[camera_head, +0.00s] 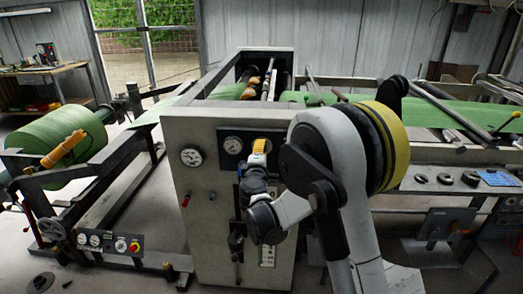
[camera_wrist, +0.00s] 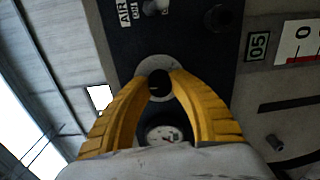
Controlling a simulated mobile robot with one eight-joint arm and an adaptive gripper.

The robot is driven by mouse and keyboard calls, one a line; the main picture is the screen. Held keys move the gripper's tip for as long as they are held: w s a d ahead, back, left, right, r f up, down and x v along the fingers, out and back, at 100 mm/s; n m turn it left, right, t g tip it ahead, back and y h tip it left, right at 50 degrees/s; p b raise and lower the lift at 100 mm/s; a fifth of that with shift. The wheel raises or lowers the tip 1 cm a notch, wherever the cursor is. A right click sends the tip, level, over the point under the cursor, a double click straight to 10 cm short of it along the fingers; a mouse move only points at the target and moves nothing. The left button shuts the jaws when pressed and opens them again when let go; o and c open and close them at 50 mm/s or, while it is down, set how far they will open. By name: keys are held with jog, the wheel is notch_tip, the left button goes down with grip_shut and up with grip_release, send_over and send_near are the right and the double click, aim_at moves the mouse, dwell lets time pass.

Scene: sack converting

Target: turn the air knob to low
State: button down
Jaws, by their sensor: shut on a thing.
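In the wrist view, a round black knob (camera_wrist: 159,84) with a small pale mark stands on a grey disc on a dark panel (camera_wrist: 195,14). The yellow fingers of my gripper (camera_wrist: 160,88) are shut on it from both sides. A plate reading "AIR" (camera_wrist: 126,12) is on the same panel near the top edge. I cannot read the knob's setting or any "low" mark. In the head view my gripper (camera_head: 260,148) is at the upper front of the grey machine cabinet (camera_head: 195,215), and it hides the knob there.
Dial gauges (camera_head: 191,156) and (camera_head: 233,145) sit left of my gripper on the cabinet. A gauge (camera_wrist: 164,135) also shows between my fingers. A plate marked "05" (camera_wrist: 257,46) is at the right. A green roll (camera_head: 60,145) stands at the left.

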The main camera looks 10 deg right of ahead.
jog(key=n, duration=0.7)
jog(key=shift+h, duration=0.3)
jog(key=n, duration=0.3)
jog(key=shift+n, duration=0.4)
jog(key=n, duration=0.3)
jog(key=shift+n+b, duration=0.3)
jog(key=n, duration=0.3)
jog(key=shift+n, duration=0.3)
jog(key=n, duration=0.3)
jog(key=shift+n, duration=0.3)
jog(key=n, duration=0.6)
jog(key=shift+n+t, duration=0.3)
